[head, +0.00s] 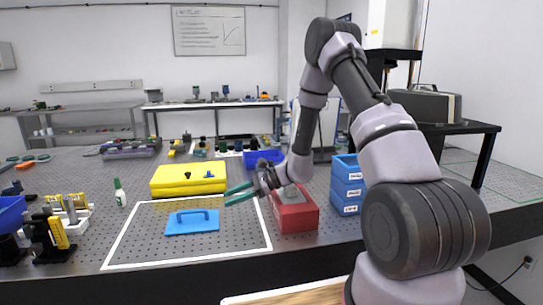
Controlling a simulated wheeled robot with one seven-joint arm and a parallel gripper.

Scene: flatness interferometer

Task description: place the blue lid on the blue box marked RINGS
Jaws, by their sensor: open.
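The blue lid (192,227) lies flat on the perforated table inside a white outlined rectangle. It has a raised blue handle on top. My gripper (226,197) has teal fingers, apart and empty. It points left, a little above and to the right of the lid, without touching it. Several blue boxes (347,193) with white labels stand stacked at the right, partly behind my arm. Their labels are too small to read, so I cannot tell which is marked RINGS.
A yellow case (188,180) lies behind the lid. A red box (297,217) stands just right of the outline, below my wrist. A small green-capped bottle (120,193) stands to the left. Black and yellow fixtures (50,237) crowd the left edge. The outlined area around the lid is clear.

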